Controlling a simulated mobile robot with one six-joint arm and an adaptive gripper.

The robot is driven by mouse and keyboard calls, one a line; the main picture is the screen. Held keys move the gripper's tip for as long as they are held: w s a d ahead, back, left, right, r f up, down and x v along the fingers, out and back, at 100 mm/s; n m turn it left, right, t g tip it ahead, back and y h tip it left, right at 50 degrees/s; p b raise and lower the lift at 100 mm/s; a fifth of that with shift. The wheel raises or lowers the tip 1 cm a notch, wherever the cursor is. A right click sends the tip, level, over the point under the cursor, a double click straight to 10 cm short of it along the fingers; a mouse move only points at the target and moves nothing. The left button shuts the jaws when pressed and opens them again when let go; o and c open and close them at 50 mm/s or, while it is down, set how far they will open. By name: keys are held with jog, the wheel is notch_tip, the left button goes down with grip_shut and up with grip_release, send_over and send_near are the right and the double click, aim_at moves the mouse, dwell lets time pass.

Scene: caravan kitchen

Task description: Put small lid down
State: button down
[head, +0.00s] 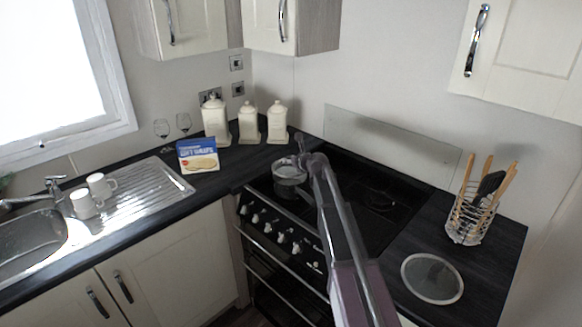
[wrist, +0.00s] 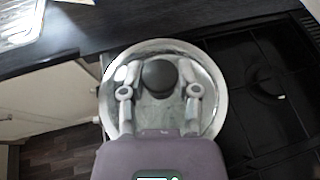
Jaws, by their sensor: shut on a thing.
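The small lid (wrist: 211,88) is round and glassy with a pale rim and a dark knob (wrist: 158,74). In the wrist view my gripper (wrist: 159,80) has its two fingers either side of the knob, shut on it. In the head view my gripper (head: 299,162) is over the left part of the hob, with the lid (head: 286,170) at its end. A small pot (head: 289,189) shows just below the lid. I cannot tell whether the lid touches the pot's rim. The lid hides most of the pot in the wrist view.
The black hob (head: 385,215) is otherwise clear. A round, pale-rimmed disc (head: 432,279) lies on the right worktop, near a utensil holder (head: 464,226). A blue box (head: 198,155) and white canisters (head: 249,124) stand left of the hob, beyond the sink drainer (head: 150,190).

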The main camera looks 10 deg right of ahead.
aim_at(290, 166)
jog(key=shift+w+d, duration=0.15)
jog(key=shift+w, duration=0.5)
notch_tip(290, 166, down, 4)
jog(key=b, duration=0.3)
jog(key=shift+r+b, duration=0.15)
jog(key=shift+b, duration=0.2)
jog(key=shift+f+b, duration=0.3)
jog(key=shift+c, duration=1.7)
grip_release()
jog(key=shift+r, duration=0.15)
jog(key=shift+r+p, duration=0.15)
jog(key=shift+p, duration=0.2)
jog(key=shift+s+r, duration=0.25)
jog(key=p+v, duration=0.4)
jog(key=v, duration=0.7)
jog(key=shift+s+d+p, duration=0.2)
jog(key=shift+p, duration=0.1)
